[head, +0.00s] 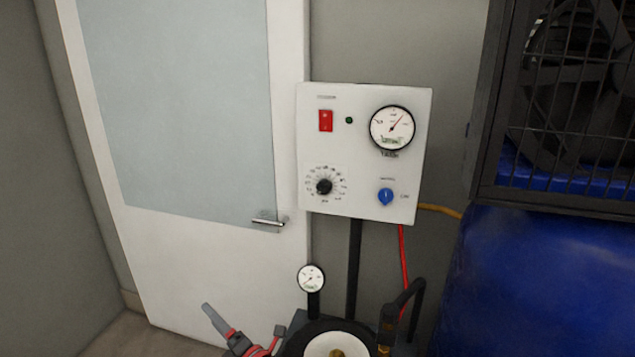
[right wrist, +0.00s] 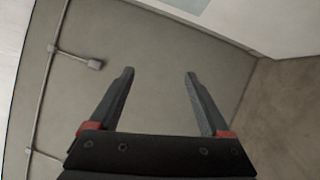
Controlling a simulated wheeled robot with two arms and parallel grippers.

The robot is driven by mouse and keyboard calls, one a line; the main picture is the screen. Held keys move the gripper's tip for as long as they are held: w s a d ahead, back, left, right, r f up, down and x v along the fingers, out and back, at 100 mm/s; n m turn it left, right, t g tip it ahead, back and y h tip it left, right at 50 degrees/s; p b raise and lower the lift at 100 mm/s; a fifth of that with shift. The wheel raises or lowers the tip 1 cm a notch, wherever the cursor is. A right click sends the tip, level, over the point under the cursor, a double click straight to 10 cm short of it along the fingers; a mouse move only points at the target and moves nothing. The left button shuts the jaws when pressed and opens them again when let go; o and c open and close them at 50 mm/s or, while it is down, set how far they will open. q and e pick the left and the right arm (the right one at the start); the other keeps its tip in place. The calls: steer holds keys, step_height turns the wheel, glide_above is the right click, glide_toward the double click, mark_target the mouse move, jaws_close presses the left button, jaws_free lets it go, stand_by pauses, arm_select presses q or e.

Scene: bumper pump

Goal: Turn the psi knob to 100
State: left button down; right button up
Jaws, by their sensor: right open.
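The black psi knob (head: 324,186) sits on the lower left of the white control panel (head: 345,145), inside a ring of printed numbers. Its numbers are too small to read, so I cannot tell its setting. My right gripper (head: 244,318) is at the bottom of the head view, below and left of the panel and well apart from the knob. In the right wrist view its two fingers (right wrist: 158,74) are spread, with nothing between them. The knob does not show in that view. My left gripper is not in view.
The panel also carries a red switch (head: 326,121), a round gauge (head: 392,128) and a blue knob (head: 386,197). A smaller gauge (head: 311,278) stands below. A door (head: 215,255) with a handle is left; a blue machine (head: 545,280) is right.

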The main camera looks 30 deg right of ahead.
steer(key=w+d+r+n+g+h+p, duration=0.1)
steer(key=w+d+r+n+h+p, duration=0.1)
steer(key=w+d+r+h, duration=0.4)
steer(key=m+g+h+p, duration=0.1)
steer(key=g+h+p, duration=0.35)
steer(key=h, duration=0.85)
glide_toward(322, 190)
steer(key=shift+g, duration=0.85)
steer(key=x, duration=0.2)
steer(key=p+x, duration=0.1)
steer(key=x, duration=0.2)
steer(key=r+x, duration=0.1)
steer(key=x, duration=0.1)
steer(key=shift+w+d+p, duration=0.15)
steer(key=shift+w+p, duration=0.15)
steer(key=shift+p, duration=0.1)
steer(key=shift+x, duration=0.85)
steer(key=shift+w, duration=0.15)
jaws_close()
